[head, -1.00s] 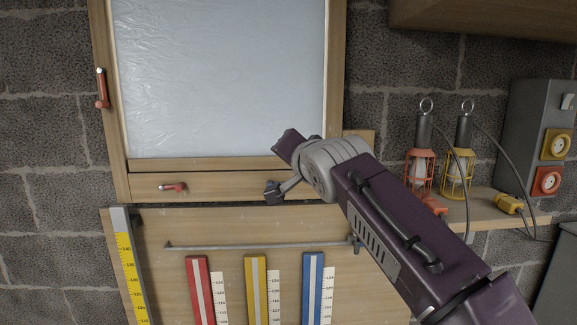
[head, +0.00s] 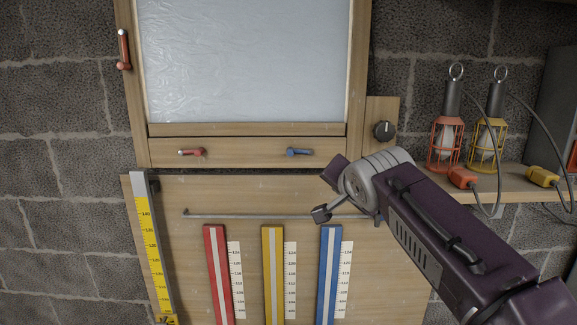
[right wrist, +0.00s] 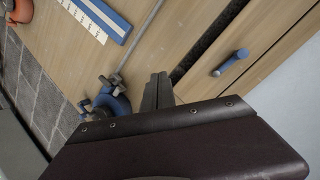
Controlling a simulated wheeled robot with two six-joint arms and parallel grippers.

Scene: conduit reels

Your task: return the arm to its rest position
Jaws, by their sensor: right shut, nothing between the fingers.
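My right arm (head: 430,235), dark purple with a grey ringed joint (head: 372,182), comes in from the lower right in the head view. It hangs in front of the lower wooden board, right of the blue strip's top. My right gripper (right wrist: 158,90) shows in the right wrist view as two dark fingers close together, shut and empty. It points toward the wooden panels. The fingers cannot be made out in the head view. My left gripper is in neither current view.
A wooden-framed pane (head: 240,60) has a red handle (head: 192,152) and a blue handle (head: 300,152) below it. A black knob (head: 384,131) is right of it. Red, yellow and blue strips stand below a thin rod (head: 250,213). Caged lamps (head: 446,140) stand on a shelf at right.

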